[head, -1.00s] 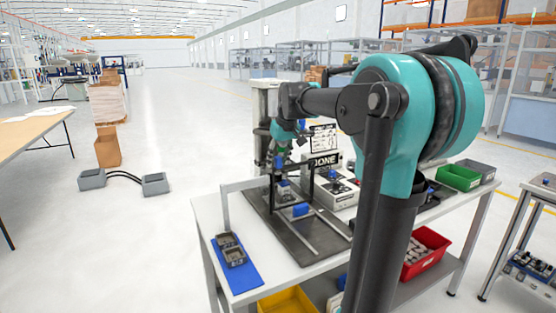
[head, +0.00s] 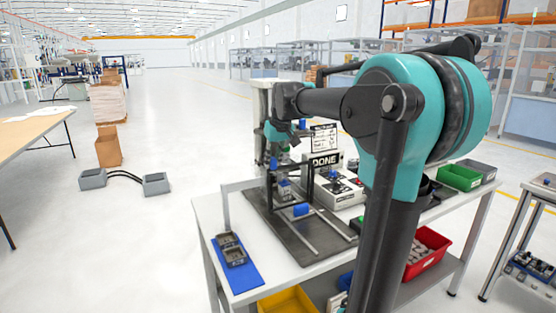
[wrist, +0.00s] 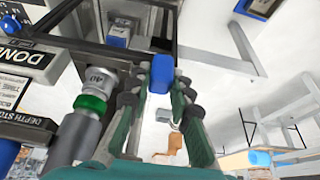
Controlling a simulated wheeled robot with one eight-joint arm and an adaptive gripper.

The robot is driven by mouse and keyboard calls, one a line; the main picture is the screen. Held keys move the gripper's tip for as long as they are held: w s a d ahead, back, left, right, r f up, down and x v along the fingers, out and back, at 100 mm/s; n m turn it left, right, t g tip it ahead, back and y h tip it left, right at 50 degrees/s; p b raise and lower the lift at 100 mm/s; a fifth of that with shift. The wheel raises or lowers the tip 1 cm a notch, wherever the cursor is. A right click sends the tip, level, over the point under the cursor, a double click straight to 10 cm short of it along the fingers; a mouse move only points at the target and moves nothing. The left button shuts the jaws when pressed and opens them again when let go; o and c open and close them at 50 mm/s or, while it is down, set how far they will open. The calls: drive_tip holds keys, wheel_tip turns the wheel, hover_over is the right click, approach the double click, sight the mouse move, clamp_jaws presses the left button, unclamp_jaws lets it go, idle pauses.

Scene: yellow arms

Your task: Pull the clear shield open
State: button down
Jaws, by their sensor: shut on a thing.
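My gripper (head: 272,156) reaches down at the left side of the press station on the white workbench (head: 222,213). In the wrist view my gripper (wrist: 161,92) is shut on a blue handle (wrist: 161,66), held between its fingertips. The handle also shows small in the head view (head: 274,164). It seems to belong to the clear shield, whose see-through panel I cannot make out. A dark frame (wrist: 208,60) lies just beyond the handle in the wrist view. My fingers hide part of the handle.
A DONE sign box (head: 325,160) stands behind. A blue mat (head: 243,278) with grey parts lies front left. A red bin (head: 428,256) sits low right.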

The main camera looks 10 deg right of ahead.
drive_tip(key=s+a, duration=0.2)
drive_tip(key=a, duration=0.5)
drive_tip(key=s+a, duration=0.2)
drive_tip(key=a, duration=0.5)
drive_tip(key=shift+s, duration=0.25)
drive_tip(key=c, duration=1.4)
unclamp_jaws()
drive_tip(key=shift+o, duration=0.2)
drive_tip(key=v, duration=1.2)
